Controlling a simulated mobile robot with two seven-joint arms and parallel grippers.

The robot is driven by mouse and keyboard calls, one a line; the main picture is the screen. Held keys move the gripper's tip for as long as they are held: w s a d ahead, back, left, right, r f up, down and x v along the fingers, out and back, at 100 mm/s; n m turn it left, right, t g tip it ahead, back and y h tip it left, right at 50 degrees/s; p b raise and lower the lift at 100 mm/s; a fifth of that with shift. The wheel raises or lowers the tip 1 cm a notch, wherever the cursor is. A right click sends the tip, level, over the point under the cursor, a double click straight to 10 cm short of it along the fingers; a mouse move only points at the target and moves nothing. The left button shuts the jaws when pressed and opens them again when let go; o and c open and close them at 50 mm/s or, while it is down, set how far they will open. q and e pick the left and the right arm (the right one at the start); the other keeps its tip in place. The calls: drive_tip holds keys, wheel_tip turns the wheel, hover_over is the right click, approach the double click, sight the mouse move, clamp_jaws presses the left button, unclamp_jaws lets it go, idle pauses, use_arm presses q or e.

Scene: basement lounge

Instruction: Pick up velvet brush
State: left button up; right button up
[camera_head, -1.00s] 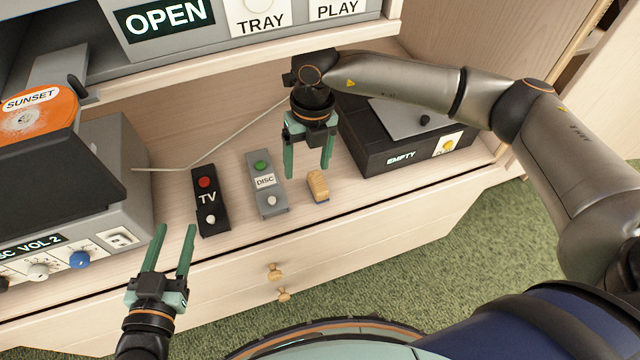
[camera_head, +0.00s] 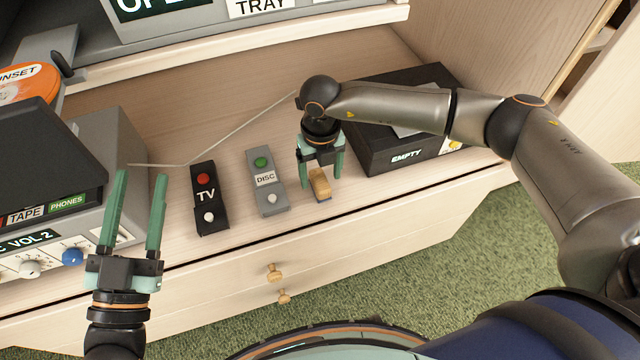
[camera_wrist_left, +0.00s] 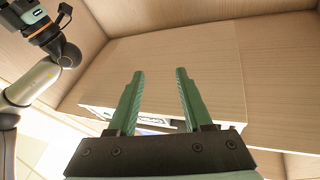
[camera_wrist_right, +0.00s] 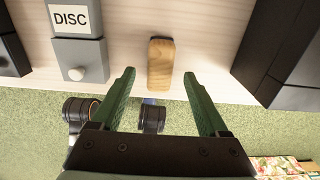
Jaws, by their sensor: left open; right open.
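The velvet brush (camera_head: 320,184) is a small block with a tan wooden top and a blue underside. It lies on the wooden shelf near its front edge, right of the DISC remote. My right gripper (camera_head: 320,184) is open above it, a finger showing on either side of the brush in the head view. In the right wrist view the brush (camera_wrist_right: 160,64) lies ahead, between the lines of the open fingers (camera_wrist_right: 160,88). My left gripper (camera_head: 138,180) is open and empty at the left, in front of the grey player. It also shows open in the left wrist view (camera_wrist_left: 160,80).
The grey DISC remote (camera_head: 267,183) lies just left of the brush, with the black TV remote (camera_head: 207,190) further left. A black box marked EMPTY (camera_head: 385,160) stands close on the right. A grey player (camera_head: 110,140) stands at the left.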

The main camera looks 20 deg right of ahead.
sight(321, 181)
wheel_tip(321, 181, down, 3)
drive_tip(key=shift+f+b, duration=0.1)
drive_tip(key=shift+b, duration=0.2)
use_arm(q)
drive_tip(key=r, duration=0.1)
drive_tip(key=s+r+m+t+h, duration=0.1)
drive_tip(key=r, duration=0.1)
drive_tip(key=r+h, duration=0.1)
drive_tip(key=shift+s+d+r+m+t, duration=0.2)
drive_tip(key=shift+s+r+m+t, duration=0.1)
drive_tip(key=shift+s+m, duration=0.1)
use_arm(e)
clamp_jaws()
